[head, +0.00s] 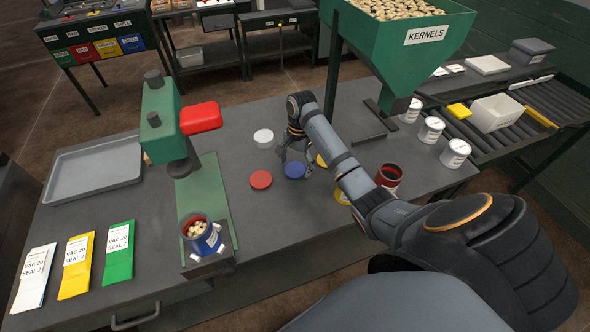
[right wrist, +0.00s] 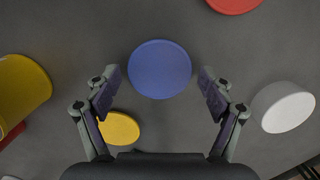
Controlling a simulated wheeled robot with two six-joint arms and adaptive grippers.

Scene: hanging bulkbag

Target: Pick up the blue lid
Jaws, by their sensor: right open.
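The blue lid (head: 294,170) lies flat on the grey table, between the red lid (head: 261,180) and the yellow lid (head: 321,161). In the right wrist view the blue lid (right wrist: 160,69) is a round disc, centred just beyond and between the fingertips. My right gripper (head: 294,153) is open and empty, above the table close to the blue lid. Its two fingers (right wrist: 160,88) show spread in the right wrist view, apart from the lid. My left gripper is not in view.
A white round item (head: 264,138) stands behind the red lid. A yellow can (head: 342,196) and a red can (head: 389,177) stand to the right, partly behind my arm. A green press (head: 165,125) holds a blue can of kernels (head: 202,238) on the left. A kernel hopper (head: 410,45) rises behind.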

